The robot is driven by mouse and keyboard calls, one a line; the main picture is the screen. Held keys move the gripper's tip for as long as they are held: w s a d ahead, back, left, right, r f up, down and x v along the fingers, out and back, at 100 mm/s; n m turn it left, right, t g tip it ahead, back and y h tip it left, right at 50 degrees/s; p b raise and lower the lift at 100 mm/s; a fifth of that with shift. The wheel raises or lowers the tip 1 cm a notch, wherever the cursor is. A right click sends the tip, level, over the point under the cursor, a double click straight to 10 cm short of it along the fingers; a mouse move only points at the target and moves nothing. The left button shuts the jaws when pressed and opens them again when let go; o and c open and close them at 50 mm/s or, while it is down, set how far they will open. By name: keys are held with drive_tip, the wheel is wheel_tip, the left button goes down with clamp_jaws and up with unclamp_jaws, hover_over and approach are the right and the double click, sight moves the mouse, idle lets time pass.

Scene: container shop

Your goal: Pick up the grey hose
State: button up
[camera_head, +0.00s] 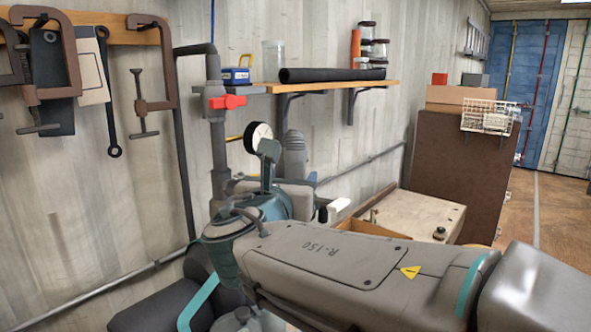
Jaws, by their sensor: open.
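A long dark grey, nearly black tube, the only hose-like thing I can make out, lies along the wooden wall shelf (395,84). I take this tube (330,75) to be the grey hose. Its near end is at the left and shows a round opening. My arm reaches across the lower middle of the view, below the shelf. The arm's far end is crowded with grey and teal parts below the shelf's left end. The fingers cannot be picked out clearly there. The tube rests on the shelf, apart from my arm.
A glass jar (273,60), a blue and yellow box (237,76) and stacked dark-lidded jars (367,45) share the shelf. A pipe with a red valve (227,102) and a gauge (258,137) stand left. Clamps (152,65) hang further left. A brown cabinet (455,175) stands right.

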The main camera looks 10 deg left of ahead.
sight(298, 168)
drive_tip(key=w, duration=0.2)
drive_tip(key=w+p, duration=0.1)
drive_tip(key=w, duration=0.1)
drive_tip(key=w+p, duration=0.1)
drive_tip(key=w, duration=0.1)
drive_tip(key=shift+w+d, duration=0.25)
drive_tip(key=shift+w, duration=0.1)
drive_tip(key=c, duration=1.2)
